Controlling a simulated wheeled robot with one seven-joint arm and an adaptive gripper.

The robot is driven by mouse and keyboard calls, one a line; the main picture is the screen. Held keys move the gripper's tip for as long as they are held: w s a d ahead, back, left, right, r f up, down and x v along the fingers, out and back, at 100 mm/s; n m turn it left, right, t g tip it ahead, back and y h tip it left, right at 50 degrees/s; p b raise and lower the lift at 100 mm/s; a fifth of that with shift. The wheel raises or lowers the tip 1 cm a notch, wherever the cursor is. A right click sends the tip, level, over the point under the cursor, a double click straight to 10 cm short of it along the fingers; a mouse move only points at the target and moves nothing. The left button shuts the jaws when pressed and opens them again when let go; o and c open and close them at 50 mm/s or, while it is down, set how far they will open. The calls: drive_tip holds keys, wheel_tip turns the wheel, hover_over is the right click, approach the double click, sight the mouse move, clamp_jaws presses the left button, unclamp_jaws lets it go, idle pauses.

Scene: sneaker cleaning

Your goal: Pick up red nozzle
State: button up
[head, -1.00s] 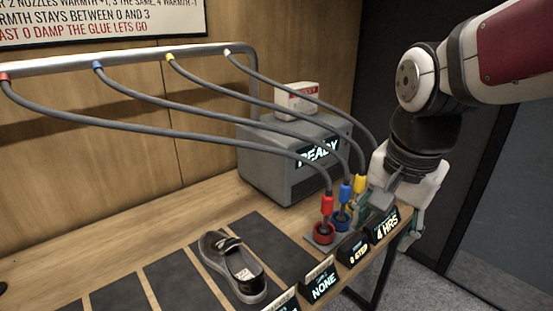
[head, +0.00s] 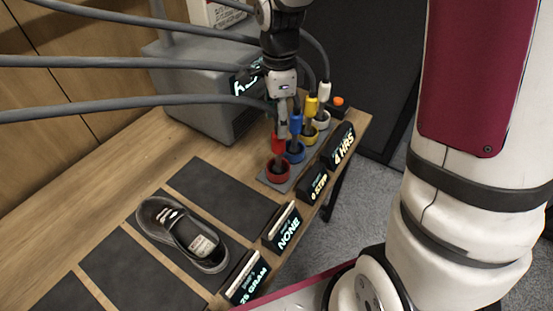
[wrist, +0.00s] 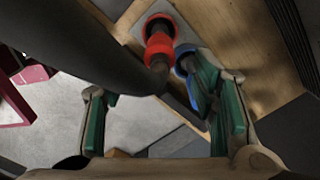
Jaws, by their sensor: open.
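The red nozzle (head: 278,144) stands upright in its red ring holder (head: 278,174) on a grey plate, at the near end of a row of nozzles. In the wrist view the red nozzle (wrist: 160,47) is at the top middle. My gripper (head: 283,122) is directly above and beside it in the head view. In the wrist view my gripper (wrist: 158,92) is open, its green-padded fingers apart with nothing held. The right finger is close to the blue nozzle (wrist: 186,64); I cannot tell whether they touch. A dark hose hides part of the left side.
Blue (head: 295,124), yellow (head: 311,106) and white (head: 324,92) nozzles stand close behind the red one. Hoses cross overhead. A grey machine (head: 205,100) is behind. A black shoe (head: 182,235) lies on a dark mat, and several display signs line the front edge.

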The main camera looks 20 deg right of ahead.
sight(278, 141)
drive_tip(key=shift+f+p, duration=0.4)
drive_tip(key=shift+f, duration=3.45)
drive_tip(key=shift+c, duration=0.3)
clamp_jaws()
